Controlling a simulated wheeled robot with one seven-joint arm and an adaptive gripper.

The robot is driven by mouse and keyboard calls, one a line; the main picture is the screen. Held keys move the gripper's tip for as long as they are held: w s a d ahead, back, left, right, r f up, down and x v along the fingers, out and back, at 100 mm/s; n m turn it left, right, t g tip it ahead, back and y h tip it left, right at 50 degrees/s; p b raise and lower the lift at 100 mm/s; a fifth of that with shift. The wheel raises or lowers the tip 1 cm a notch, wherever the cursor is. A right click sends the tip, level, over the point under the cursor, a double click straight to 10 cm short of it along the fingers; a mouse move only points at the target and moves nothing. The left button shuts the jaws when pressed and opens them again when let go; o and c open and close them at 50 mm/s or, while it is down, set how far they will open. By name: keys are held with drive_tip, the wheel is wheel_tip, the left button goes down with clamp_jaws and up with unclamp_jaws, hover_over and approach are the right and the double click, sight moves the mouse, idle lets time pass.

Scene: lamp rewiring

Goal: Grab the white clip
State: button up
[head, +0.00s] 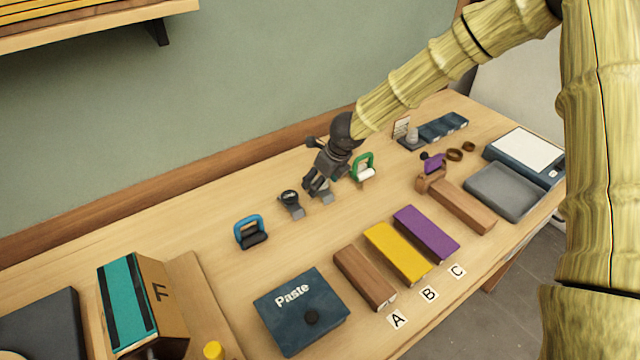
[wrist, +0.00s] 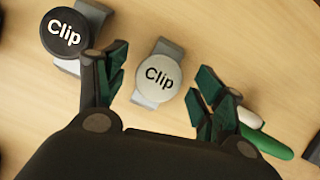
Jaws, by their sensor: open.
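The white clip (wrist: 158,76) is a round, light disc marked "Clip" on a grey base, lying on the table. In the wrist view it sits between the two spread fingers of my gripper (wrist: 163,84), with a gap on both sides. In the head view my gripper (head: 318,182) is low over the back of the table and hides most of this clip; only a grey bit of its base (head: 326,198) shows. A black clip (wrist: 66,34), also marked "Clip", lies just left of it; it shows in the head view too (head: 290,200).
A green handle with a white grip (head: 363,166) stands close to the right of my gripper. A blue handle (head: 250,232) stands further left. Brown, yellow and purple blocks (head: 397,253) and the Paste box (head: 300,312) lie nearer the front edge.

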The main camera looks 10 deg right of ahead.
drive_tip(key=shift+w+a+f, duration=0.15)
drive_tip(key=shift+f, duration=0.5)
drive_tip(key=c, duration=1)
drive_tip(key=shift+c, duration=0.2)
